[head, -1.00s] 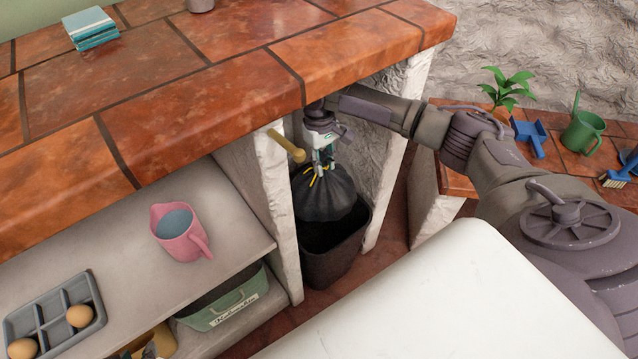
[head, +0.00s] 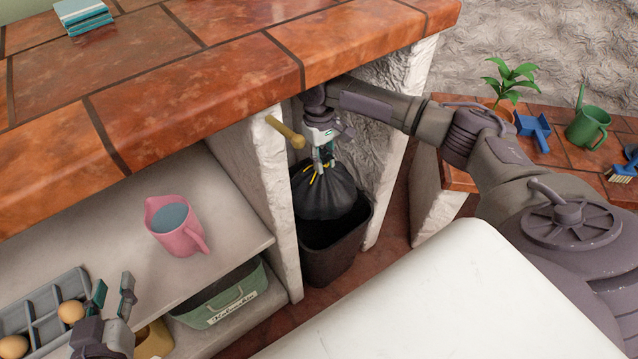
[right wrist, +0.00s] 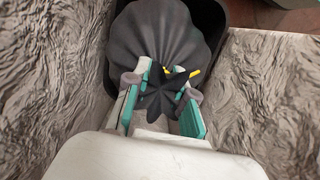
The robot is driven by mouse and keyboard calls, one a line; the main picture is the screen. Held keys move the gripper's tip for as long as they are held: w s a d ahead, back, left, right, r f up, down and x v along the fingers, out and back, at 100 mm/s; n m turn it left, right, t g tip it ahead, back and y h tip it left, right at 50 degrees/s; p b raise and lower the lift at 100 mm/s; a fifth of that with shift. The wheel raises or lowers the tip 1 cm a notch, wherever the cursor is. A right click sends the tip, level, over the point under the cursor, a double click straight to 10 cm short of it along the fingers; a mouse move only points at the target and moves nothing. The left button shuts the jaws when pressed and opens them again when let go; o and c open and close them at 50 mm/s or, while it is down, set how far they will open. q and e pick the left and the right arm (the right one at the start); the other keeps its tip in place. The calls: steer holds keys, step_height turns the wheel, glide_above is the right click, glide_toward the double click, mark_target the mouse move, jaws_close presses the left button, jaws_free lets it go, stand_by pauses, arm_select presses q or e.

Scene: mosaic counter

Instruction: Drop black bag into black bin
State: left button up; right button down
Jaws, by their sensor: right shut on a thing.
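The black bag (head: 328,194) hangs from my right gripper (head: 322,166), which is shut on its gathered neck near the yellow tie. The bag is over the mouth of the black bin (head: 332,262), its lower part at or just inside the rim; how deep it reaches I cannot tell. In the right wrist view the bag (right wrist: 160,38) fills the upper middle, its bunched top between the fingers of the gripper (right wrist: 163,98), with the bin's dark rim (right wrist: 211,22) behind it. My left gripper (head: 113,297) is open and empty near the egg tray at lower left.
The bin stands in a narrow bay between rough white walls (head: 272,200) under the tiled counter (head: 200,95). A brass knob (head: 286,132) sticks out by the left wall. A pink jug (head: 174,227), an egg tray (head: 38,312) and a green box (head: 222,296) are at left.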

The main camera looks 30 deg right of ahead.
steer(key=c, duration=0.9)
jaws_free()
steer(key=r, duration=0.5)
steer(key=w+r, duration=0.1)
steer(key=r, duration=0.1)
steer(key=shift+r, duration=0.25)
steer(key=shift+s, duration=0.1)
